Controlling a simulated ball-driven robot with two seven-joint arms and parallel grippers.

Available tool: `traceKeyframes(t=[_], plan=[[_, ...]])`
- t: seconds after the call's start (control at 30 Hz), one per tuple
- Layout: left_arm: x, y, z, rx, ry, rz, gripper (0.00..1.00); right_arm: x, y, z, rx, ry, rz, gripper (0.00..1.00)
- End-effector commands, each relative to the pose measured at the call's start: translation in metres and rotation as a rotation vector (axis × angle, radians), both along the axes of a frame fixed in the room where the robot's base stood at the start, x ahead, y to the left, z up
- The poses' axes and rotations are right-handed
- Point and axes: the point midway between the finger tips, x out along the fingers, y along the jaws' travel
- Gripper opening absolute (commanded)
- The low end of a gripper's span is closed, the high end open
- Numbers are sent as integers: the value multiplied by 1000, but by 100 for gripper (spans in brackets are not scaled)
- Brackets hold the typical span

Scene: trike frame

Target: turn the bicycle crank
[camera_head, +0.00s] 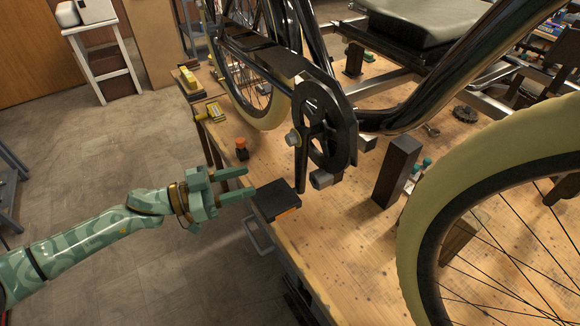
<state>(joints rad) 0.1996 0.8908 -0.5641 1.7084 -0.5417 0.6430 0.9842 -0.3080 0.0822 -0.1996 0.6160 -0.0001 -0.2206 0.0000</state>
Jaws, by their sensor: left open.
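The bicycle crank (302,165) is a dark arm hanging down beside the round black chainring (346,130) of the trike frame, near the middle of the view. A flat black pedal (277,199) with an orange strip shows at the crank's lower end, over the workbench's left edge. My left gripper (250,181) is green and comes in from the left. Its two fingers are apart and empty, pointing at the pedal. The fingertips are close to the pedal's left side; I cannot tell whether they touch it. My right gripper is out of view.
The trike frame (440,80) stands over a wooden workbench (340,245). A cream-tyred front wheel (440,180) is at right and a rear wheel (265,112) behind. A dark upright block (396,170) and an orange-capped item (241,147) stand on the bench. Open floor lies left.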

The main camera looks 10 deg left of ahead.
Motion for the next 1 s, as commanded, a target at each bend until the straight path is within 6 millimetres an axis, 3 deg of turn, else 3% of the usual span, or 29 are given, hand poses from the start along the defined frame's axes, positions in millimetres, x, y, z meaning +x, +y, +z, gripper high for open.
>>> traceKeyframes(t=[0.2, 0.4, 0.6, 0.9, 1.0], plan=[[33, -48, 1, -2, -5, 0, 46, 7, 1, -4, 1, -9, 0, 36], [55, -81, 0, -1, -2, 1, 46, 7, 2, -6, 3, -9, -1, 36], [66, -96, 0, 1, -1, 2, 46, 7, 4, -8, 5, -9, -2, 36], [67, -98, 0, 1, -1, 3, 46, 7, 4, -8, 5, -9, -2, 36], [67, -98, 0, 1, -1, 3, 18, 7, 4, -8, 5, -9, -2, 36]])
